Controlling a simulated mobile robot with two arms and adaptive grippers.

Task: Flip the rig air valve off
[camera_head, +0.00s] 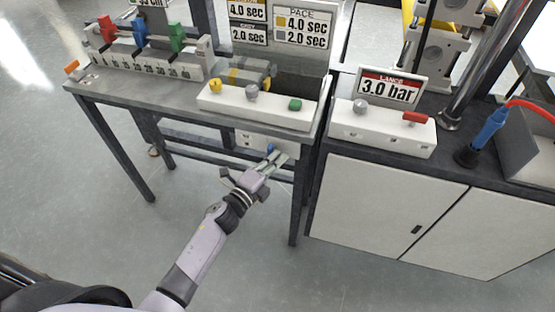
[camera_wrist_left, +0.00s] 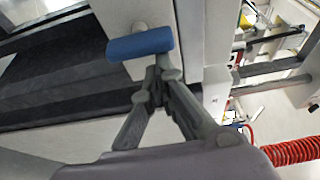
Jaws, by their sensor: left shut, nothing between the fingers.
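The rig air valve shows as a small blue lever (camera_head: 270,148) on the white box (camera_head: 246,139) under the front edge of the left bench. In the left wrist view the blue lever (camera_wrist_left: 140,44) lies crosswise, just beyond the fingertips. My left gripper (camera_head: 275,158) is shut and empty, with its fingertips close to the lever. It also shows in the left wrist view (camera_wrist_left: 160,76). Whether the fingertips touch the lever is unclear. My right gripper is not in view.
Above the valve is a white panel (camera_head: 256,107) with yellow, grey and green knobs. The bench leg (camera_head: 298,200) stands right of my left gripper. A white cabinet (camera_head: 380,205) is further right. A red coiled hose (camera_wrist_left: 290,152) shows in the left wrist view. The floor in front is clear.

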